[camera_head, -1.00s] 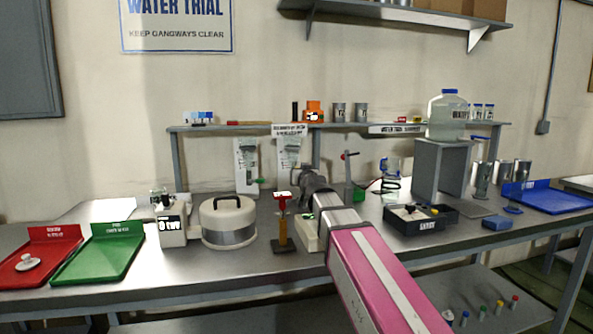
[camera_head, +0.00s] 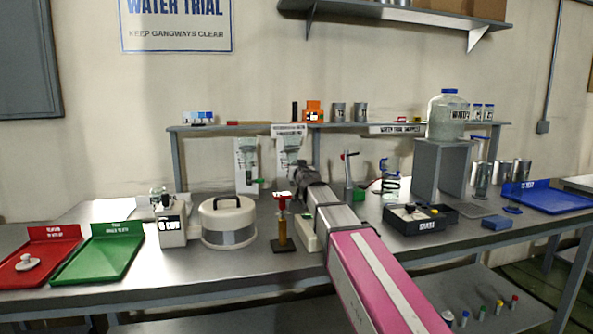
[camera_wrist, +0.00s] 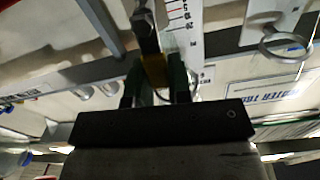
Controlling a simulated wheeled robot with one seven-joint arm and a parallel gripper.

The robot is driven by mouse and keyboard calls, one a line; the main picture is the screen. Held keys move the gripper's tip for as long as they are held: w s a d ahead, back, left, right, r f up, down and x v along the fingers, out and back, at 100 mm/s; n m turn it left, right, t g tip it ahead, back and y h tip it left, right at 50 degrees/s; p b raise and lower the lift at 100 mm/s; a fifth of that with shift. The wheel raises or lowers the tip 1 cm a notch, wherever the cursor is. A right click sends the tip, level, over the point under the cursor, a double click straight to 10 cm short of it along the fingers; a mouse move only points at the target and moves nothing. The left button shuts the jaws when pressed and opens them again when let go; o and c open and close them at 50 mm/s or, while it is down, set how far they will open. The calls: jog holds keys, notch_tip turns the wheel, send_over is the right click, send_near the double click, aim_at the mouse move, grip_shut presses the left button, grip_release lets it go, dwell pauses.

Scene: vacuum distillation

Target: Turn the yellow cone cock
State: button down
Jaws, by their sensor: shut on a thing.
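The yellow cone cock (camera_wrist: 155,70) shows in the wrist view between the two dark fingers of my gripper (camera_wrist: 156,84). The fingers are shut on it. A dark rounded part stands just beyond it, beside a white graduated scale (camera_wrist: 185,25). In the head view my gripper (camera_head: 300,174) is at the foot of the right-hand cone panel (camera_head: 290,150) on the bench, and my gripper hides the yellow cock there. The turn angle of the cock cannot be told.
The left cone panel (camera_head: 246,160) with a green cock (camera_head: 258,181) stands close to the left. A red-topped stand (camera_head: 282,225) and a white lidded pot (camera_head: 228,222) are nearer the front.

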jog(key=shift+d, duration=0.1)
jog(key=d+m, duration=0.1)
jog(key=m, duration=0.1)
jog(key=d+f+m, duration=0.1)
jog(key=m, duration=0.2)
jog(key=w+d+m, duration=0.1)
jog(key=m, duration=0.1)
jog(key=shift+f+m, duration=0.25)
jog(key=shift+m, duration=0.15)
jog(key=shift+d+f+m, duration=0.2)
jog(key=shift+f+m, duration=0.1)
jog(key=shift+m, duration=0.4)
jog(key=shift+d+f+m, duration=0.15)
jog(key=shift+f+m, duration=0.1)
jog(key=shift+m, duration=0.45)
jog(key=c, duration=1)
grip_release()
jog(key=shift+c, duration=0.2)
jog(key=shift+d, duration=0.1)
jog(key=v, duration=1)
jog(key=shift+s, duration=0.35)
